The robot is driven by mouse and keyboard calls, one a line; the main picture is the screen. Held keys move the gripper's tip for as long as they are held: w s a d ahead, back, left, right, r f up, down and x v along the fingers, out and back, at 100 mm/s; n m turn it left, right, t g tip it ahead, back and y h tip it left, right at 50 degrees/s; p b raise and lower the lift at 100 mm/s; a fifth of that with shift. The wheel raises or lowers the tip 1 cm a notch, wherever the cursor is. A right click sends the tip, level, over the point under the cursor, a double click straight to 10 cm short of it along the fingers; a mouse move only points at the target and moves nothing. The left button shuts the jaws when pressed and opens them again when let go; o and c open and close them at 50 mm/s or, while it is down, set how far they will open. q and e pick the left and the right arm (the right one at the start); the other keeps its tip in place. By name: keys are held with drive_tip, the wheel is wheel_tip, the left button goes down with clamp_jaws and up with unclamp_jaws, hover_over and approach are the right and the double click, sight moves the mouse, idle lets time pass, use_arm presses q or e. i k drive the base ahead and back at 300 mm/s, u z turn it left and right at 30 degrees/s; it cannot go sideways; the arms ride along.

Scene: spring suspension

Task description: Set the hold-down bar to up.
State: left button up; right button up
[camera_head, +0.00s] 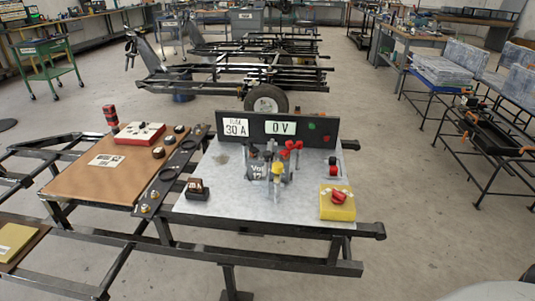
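Red knobs (294,145) sit just behind the cluster. Neither of my grippers is in view.
A black display panel (262,128) reads "30 A" and "0 V". A brown board (85,187) with a red-and-white box (139,133) lies farther left.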

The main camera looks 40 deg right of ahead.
sight(269, 155)
drive_tip(key=z, duration=2.2)
drive_tip(key=i, duration=1.05)
drive_tip(key=u, duration=1.2)
